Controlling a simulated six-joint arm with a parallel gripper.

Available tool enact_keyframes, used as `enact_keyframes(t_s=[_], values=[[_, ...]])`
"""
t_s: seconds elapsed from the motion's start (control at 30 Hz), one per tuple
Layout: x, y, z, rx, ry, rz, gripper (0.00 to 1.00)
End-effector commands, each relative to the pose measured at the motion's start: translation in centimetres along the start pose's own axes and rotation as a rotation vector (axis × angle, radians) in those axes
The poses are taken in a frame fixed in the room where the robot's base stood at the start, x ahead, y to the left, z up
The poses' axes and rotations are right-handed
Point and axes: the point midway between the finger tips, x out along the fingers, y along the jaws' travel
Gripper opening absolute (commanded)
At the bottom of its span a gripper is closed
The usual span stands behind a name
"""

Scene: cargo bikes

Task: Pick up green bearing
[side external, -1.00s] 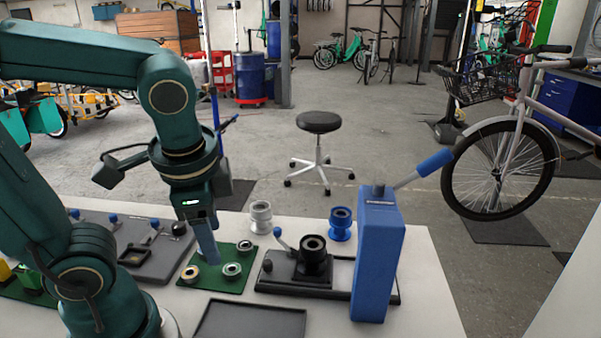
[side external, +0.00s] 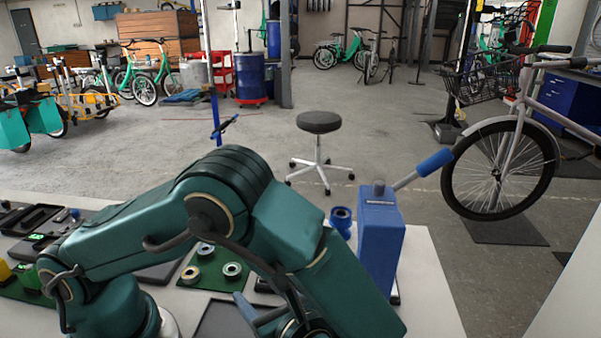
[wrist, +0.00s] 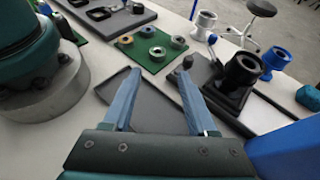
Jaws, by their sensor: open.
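Several small ring-shaped bearings lie on a green mat (wrist: 151,67), also visible in the side view. In the wrist view they are a tan ring (wrist: 125,40), a ring at the back (wrist: 147,31), a ring in front (wrist: 157,52) and a silver ring (wrist: 177,42). They are too small to tell surely which is the green bearing. My gripper (wrist: 159,74) is open and empty, its two blue fingers above the dark tray and short of the mat. In the side view my arm hides most of the gripper; one blue finger shows at the bottom.
The dark shallow tray (wrist: 104,91) lies in front of the mat. A black fixture (wrist: 238,76) and a blue press (side external: 380,240) stand to the right. White (wrist: 204,22) and blue (wrist: 277,58) cylindrical parts stand behind. My arm covers much of the bench in the side view.

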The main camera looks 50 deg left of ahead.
Motion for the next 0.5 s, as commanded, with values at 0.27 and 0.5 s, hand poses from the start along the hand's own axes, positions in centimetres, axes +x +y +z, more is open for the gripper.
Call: enact_keyframes(t_s=[0.27, 0.5], values=[[2.6, 0.4, -0.4, 0.029, -0.018, -0.015, 0.58], [6.1, 0.3, -0.4, 0.026, -0.015, -0.016, 0.58]])
